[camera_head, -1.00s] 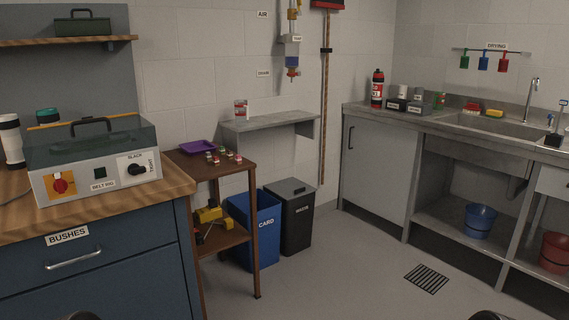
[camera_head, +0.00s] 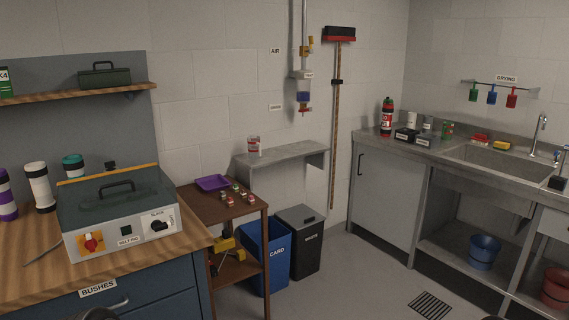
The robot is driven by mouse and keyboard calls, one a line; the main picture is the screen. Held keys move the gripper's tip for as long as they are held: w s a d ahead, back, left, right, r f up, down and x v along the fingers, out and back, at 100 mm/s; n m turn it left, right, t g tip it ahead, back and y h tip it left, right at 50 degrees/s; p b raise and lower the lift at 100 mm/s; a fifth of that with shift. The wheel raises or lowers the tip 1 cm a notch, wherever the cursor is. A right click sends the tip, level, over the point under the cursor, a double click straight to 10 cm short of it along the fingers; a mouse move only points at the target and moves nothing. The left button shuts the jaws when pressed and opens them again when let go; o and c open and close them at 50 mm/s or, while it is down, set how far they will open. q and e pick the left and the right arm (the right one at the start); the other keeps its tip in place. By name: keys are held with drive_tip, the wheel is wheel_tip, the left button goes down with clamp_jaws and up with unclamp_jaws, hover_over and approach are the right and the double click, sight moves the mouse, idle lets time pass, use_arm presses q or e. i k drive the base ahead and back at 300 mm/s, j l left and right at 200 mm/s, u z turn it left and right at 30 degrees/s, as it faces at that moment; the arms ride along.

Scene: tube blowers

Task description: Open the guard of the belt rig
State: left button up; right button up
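The belt rig (camera_head: 122,240) is a pale box on the wooden bench at the left. Neither gripper shows. Only dark rounded parts of mine peek in at the bottom edge, and no part of me touches the rig.
White (camera_head: 39,188) and purple (camera_head: 6,195) bottles stand left of the rig on the bench (camera_head: 30,268). A small table with a purple tray (camera_head: 213,183) stands to the right, beside blue (camera_head: 266,262) and black (camera_head: 303,243) bins. The floor ahead is clear.

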sight(76, 192)
drive_tip(key=j+z, duration=0.1)
drive_tip(key=z, duration=0.3)
drive_tip(key=j+z, duration=0.1)
drive_tip(key=z, duration=0.25)
drive_tip(key=k+j+z, duration=0.25)
drive_tip(key=j, duration=0.2)
drive_tip(key=j+z, duration=0.25)
drive_tip(key=j, duration=0.25)
drive_tip(key=k+j+z, duration=0.5)
drive_tip(key=j, duration=0.2)
drive_tip(key=k+j, duration=0.5)
drive_tip(key=j, duration=0.15)
drive_tip(key=k+j, duration=0.5)
drive_tip(key=j, duration=0.2)
drive_tip(key=z, duration=0.05)
